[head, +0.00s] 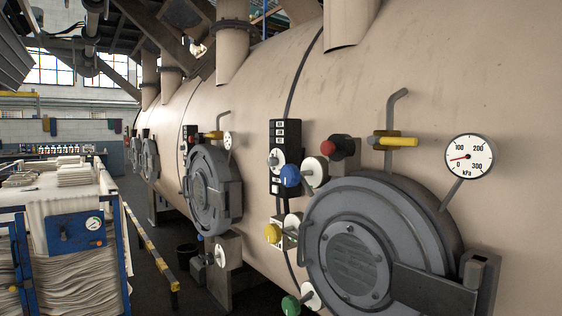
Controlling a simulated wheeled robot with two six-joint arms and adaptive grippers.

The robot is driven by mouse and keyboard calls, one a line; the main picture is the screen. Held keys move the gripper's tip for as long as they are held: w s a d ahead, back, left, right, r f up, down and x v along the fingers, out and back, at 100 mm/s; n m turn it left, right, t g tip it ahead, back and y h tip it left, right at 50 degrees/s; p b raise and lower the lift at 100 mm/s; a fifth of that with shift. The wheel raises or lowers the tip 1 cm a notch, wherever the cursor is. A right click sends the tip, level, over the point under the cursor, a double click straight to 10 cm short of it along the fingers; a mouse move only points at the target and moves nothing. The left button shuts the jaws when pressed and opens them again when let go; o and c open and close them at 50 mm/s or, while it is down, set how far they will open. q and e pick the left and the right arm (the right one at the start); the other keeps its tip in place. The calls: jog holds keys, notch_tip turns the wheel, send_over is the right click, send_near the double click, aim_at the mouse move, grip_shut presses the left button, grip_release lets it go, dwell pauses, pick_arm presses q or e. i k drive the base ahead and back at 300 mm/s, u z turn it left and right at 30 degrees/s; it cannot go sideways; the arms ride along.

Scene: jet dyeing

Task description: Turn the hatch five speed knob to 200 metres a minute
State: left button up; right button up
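A long beige vessel carries a row of round grey hatches. The nearest grey hatch (352,262) is at lower right, closed. A black panel (283,131) left of the hatch bears a white dial with a small grey knob (273,161). I cannot read any hatch number or speed scale, so I cannot tell which knob is the speed knob. Neither gripper is in view.
A pressure gauge (469,156) marked kPa and a yellow valve handle (395,141) sit above the hatch. A second hatch (212,190) lies farther left. A blue-framed cart (80,231) with pale fabric stands at left, beside a yellow-black striped rail (150,247). Dark floor shows between.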

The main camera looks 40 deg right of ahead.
aim_at(272, 162)
jog(key=z, duration=0.6)
jog(key=i, duration=0.85)
jog(key=z, duration=0.85)
